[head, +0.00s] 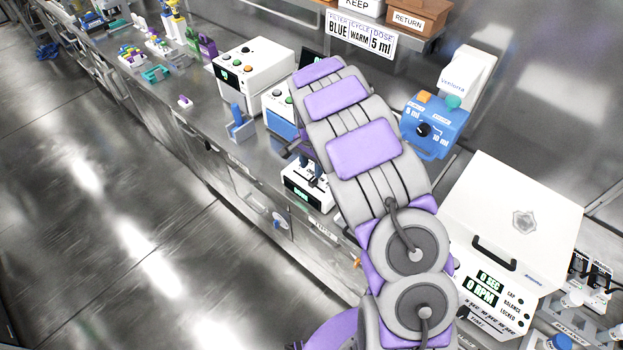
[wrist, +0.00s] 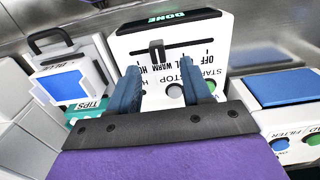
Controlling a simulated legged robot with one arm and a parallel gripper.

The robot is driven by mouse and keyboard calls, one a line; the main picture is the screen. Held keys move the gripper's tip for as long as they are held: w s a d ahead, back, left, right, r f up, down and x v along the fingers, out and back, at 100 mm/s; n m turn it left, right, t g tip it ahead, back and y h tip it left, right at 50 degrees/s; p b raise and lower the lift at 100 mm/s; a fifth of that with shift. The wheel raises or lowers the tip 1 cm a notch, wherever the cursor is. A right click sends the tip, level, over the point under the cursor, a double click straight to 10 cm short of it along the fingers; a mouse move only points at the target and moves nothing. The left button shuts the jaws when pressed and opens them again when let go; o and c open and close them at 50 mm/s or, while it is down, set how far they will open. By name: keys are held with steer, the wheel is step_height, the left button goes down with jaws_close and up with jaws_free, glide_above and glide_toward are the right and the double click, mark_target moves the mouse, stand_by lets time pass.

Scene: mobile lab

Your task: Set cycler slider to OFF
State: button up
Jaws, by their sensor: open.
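The cycler is a white box (wrist: 222,38) in the wrist view, with a dark display reading DONE. A dark slot runs across its face, and the black slider knob (wrist: 157,50) stands toward the slot's left part. Labels including OFF and WARM are below the slot, partly covered by my fingers; I cannot tell exactly which mark the knob is at. My gripper (wrist: 160,75) is open, its two blue fingers apart in front of the cycler face, empty. In the head view the cycler (head: 296,181) is low behind my arm, which hides part of it.
In the wrist view a tips box (wrist: 66,85) stands left and a blue-topped filter device (wrist: 285,88) right. A sign (head: 374,35) reads BLUE, WARM, 5 ml.

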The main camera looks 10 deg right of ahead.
mark_target(313, 179)
steer(key=f, duration=0.3)
steer(key=d+f, duration=0.1)
steer(key=f, duration=0.1)
steer(key=shift+f+b, duration=0.25)
steer(key=shift+b, duration=0.05)
steer(key=shift+a+f, duration=0.15)
steer(key=shift+f, duration=0.25)
steer(key=shift+a, duration=0.1)
steer(key=shift+a, duration=0.1)
steer(key=shift+c, duration=0.6)
jaws_close()
